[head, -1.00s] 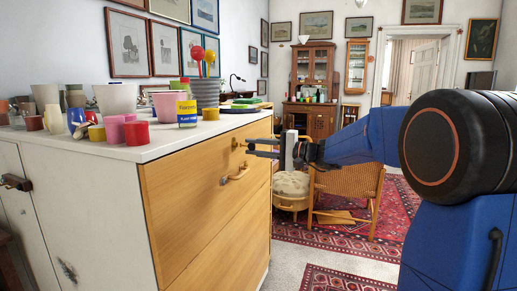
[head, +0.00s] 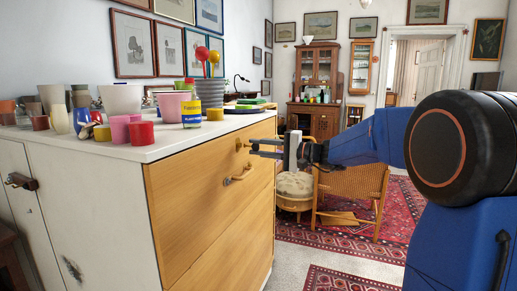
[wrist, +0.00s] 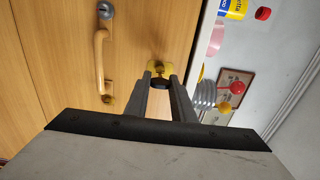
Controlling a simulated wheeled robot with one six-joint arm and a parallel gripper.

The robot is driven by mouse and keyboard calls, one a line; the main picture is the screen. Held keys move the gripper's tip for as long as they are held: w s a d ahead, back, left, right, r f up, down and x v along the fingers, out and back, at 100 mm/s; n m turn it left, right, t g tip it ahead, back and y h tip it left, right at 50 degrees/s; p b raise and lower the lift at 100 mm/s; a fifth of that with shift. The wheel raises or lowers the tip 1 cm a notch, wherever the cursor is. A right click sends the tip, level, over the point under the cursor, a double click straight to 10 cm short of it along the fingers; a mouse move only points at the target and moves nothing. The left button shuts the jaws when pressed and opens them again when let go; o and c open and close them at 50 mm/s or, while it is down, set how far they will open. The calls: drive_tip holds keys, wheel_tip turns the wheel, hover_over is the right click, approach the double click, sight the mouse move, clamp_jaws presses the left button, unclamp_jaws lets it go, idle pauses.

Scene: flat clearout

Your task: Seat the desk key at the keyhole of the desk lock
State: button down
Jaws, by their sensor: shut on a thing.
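My gripper (head: 251,147) is at the upper part of the wooden drawer front, fingers pointing at it. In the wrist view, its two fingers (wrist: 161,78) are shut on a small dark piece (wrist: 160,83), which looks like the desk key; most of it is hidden. A yellow brass piece (wrist: 158,67), apparently the desk lock, is just beyond the fingertips against the wood. It also shows in the head view (head: 240,145). The keyhole is hidden, and I cannot tell whether the key is in it.
A drawer handle (wrist: 100,62) sits beside the fingers, below them in the head view (head: 239,175). A round silver fitting (wrist: 105,9) is near its end. Cups and a yellow-blue bottle (head: 191,111) stand on the white top. A wicker chair (head: 350,185) stands behind my arm.

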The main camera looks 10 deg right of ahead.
drive_tip(key=shift+x, duration=1)
idle(0.4)
drive_tip(key=c, duration=1.4)
unclamp_jaws()
drive_tip(key=shift+c, duration=0.2)
drive_tip(key=shift+s+d, duration=0.1)
drive_tip(key=v, duration=1.7)
drive_tip(key=shift+s, duration=0.1)
